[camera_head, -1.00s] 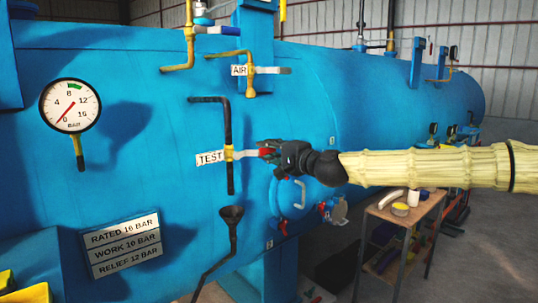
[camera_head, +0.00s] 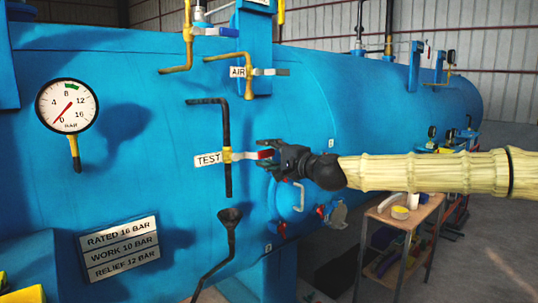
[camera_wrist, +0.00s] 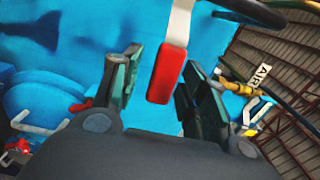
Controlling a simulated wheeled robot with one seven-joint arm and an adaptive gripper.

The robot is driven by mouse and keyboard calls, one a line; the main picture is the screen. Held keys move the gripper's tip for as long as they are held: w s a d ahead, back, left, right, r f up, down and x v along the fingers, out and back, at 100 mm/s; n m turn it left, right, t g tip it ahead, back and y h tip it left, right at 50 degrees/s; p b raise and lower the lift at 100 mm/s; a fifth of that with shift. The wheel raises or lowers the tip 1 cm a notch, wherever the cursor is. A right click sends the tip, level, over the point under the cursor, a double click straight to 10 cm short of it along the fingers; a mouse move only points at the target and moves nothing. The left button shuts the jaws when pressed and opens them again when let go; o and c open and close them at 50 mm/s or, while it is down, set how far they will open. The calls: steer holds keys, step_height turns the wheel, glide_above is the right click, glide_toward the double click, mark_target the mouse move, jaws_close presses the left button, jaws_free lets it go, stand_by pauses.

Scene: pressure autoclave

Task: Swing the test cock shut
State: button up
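The test cock (camera_head: 227,155) is a yellow valve body on a dark vertical pipe, beside the TEST label (camera_head: 208,160). Its white lever with a red end (camera_head: 265,154) points right, about level and crosswise to the pipe. My gripper (camera_head: 268,152) reaches in from the right at the lever's red end. In the wrist view the red end (camera_wrist: 166,75) lies between my two open fingers (camera_wrist: 157,88), with a gap showing on both sides. The fingers partly hide the red end in the head view.
The AIR cock (camera_head: 250,72) with its own lever is above. A drain funnel (camera_head: 230,215) sits below the test pipe. A pressure gauge (camera_head: 67,105) is at left, its needle near 0. A round blue fitting with a handle (camera_head: 290,197) is just below my gripper.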

steer(key=shift+s, duration=0.2)
steer(key=v, duration=1.2)
steer(key=shift+w, duration=0.15)
